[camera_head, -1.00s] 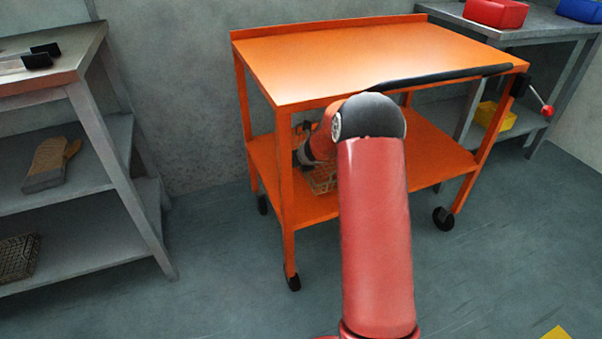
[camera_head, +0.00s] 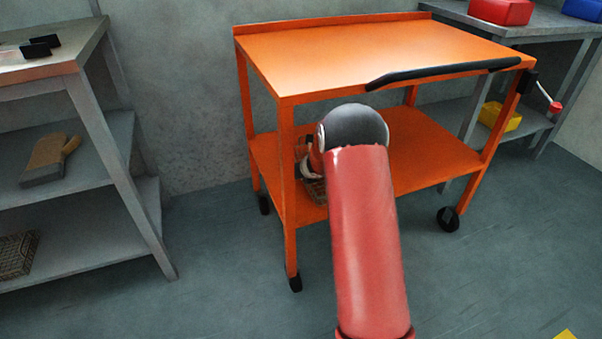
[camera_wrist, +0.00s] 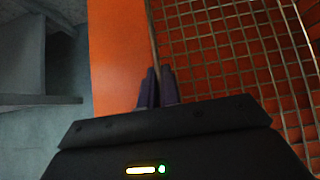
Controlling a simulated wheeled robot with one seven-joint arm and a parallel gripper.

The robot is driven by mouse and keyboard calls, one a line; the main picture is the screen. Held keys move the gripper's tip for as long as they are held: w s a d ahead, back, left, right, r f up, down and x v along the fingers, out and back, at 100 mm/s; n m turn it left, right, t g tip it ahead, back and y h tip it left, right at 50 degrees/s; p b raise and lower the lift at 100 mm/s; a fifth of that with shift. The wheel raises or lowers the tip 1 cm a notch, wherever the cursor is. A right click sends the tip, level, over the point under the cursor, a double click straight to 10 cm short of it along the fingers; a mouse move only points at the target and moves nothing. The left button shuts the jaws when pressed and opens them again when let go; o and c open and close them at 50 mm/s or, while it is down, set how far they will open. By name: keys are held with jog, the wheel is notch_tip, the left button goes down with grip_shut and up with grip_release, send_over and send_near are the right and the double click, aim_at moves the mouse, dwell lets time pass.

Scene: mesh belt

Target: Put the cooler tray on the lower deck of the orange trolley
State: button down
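The orange trolley (camera_head: 375,45) stands ahead, with its lower deck (camera_head: 430,150) below the top. The cooler tray is a wire mesh tray (camera_head: 315,190), mostly hidden behind my arm, at the left part of the lower deck. In the wrist view the mesh tray (camera_wrist: 230,50) fills the right side, over orange deck surface. My gripper (camera_wrist: 158,72) has its two dark fingers close together on the tray's near-left rim wire, one on each side. Whether the tray's bottom touches the deck, I cannot tell.
A grey shelf unit at left holds a glove (camera_head: 48,160) and another wire basket (camera_head: 17,255). A workbench at right bears a red bin (camera_head: 502,11) and, lower, a yellow bin (camera_head: 500,117). The trolley's post (camera_head: 288,185) stands close left of the tray.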

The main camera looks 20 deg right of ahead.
jog(key=c, duration=1.6)
grip_release()
jog(key=shift+f, duration=0.1)
jog(key=shift+r+p, duration=0.3)
jog(key=shift+p, duration=0.05)
jog(key=v, duration=1.1)
jog(key=shift+s+r, duration=0.2)
jog(key=shift+s, duration=0.15)
